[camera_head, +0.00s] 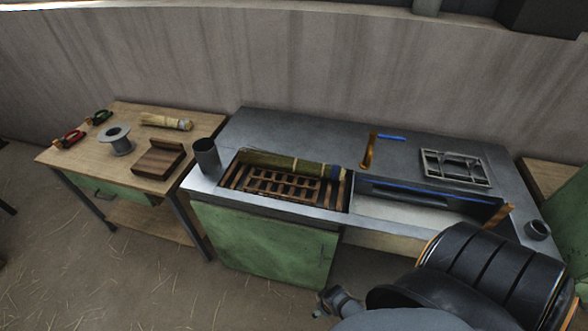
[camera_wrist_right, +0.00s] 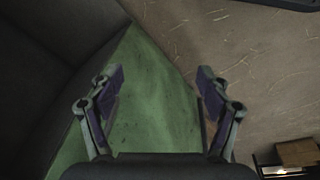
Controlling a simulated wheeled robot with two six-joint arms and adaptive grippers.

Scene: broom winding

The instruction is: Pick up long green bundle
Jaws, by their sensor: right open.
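The long green bundle (camera_head: 285,162) lies lengthwise over the back of a brown slatted rack in the metal workbench, with a dark blue band near its right end and a pale tip. My right gripper is open and empty in the right wrist view (camera_wrist_right: 160,82), with a green panel and the floor beyond its fingers. My right arm comes in at the lower right of the head view, in front of the bench and well away from the bundle. My left gripper is not in view.
The slatted rack (camera_head: 270,187) sits in the metal bench (camera_head: 290,128). A dark metal cup (camera_head: 206,156) stands left of it. A wooden table (camera_head: 100,151) holds a shorter bundle (camera_head: 166,122), a spool (camera_head: 117,139), pliers and a wooden block (camera_head: 160,160). An open tray (camera_head: 400,207) lies right.

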